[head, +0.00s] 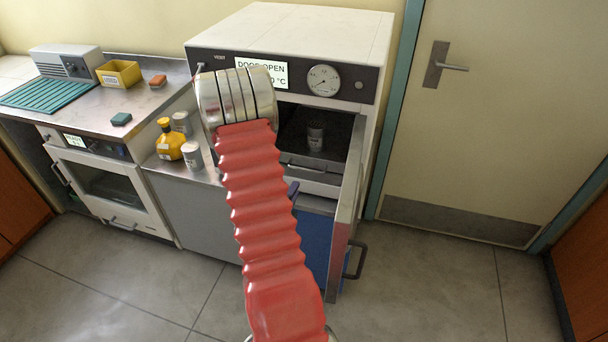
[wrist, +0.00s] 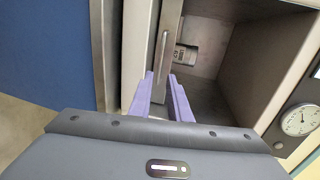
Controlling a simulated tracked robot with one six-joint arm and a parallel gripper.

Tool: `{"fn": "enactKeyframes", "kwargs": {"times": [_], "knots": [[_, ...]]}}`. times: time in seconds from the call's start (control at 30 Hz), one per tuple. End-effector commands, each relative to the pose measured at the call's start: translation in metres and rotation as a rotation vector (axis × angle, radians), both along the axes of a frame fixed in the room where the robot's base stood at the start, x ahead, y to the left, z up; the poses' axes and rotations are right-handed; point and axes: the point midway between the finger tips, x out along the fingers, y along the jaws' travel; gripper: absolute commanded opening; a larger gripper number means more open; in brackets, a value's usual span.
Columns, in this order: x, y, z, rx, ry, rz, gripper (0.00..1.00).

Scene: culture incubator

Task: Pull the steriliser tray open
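The big white cabinet (head: 300,32) shows "DOOR OPEN" on its display, and its door (head: 345,225) stands open toward me. Inside is a dark tray (head: 339,158) with a pale front and a thin handle bar; a grey labelled can (head: 316,136) stands on it. In the wrist view, the tray's metal front with its handle bar (wrist: 163,55) runs between the purple fingers of my gripper (wrist: 166,92). The fingers are apart, one on each side of it; I cannot tell whether they touch it. In the head view my red-sleeved arm hides most of the gripper.
The open door with its dark handle (head: 356,260) borders the right of the opening. On the left, a worktop (head: 60,105) carries a yellow bin (head: 119,74), and a yellow bottle (head: 169,140) stands beside small cans. A smaller oven (head: 105,190) is below. The floor in front is clear.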

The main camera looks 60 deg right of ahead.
Motion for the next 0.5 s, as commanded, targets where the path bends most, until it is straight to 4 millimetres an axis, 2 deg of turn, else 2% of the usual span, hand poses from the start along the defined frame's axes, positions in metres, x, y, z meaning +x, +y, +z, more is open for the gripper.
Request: {"fn": "enactKeyframes", "kwargs": {"times": [0.5], "knots": [[0.011,-0.077,-0.016,-0.002,-0.001,-0.002,0.17]]}}
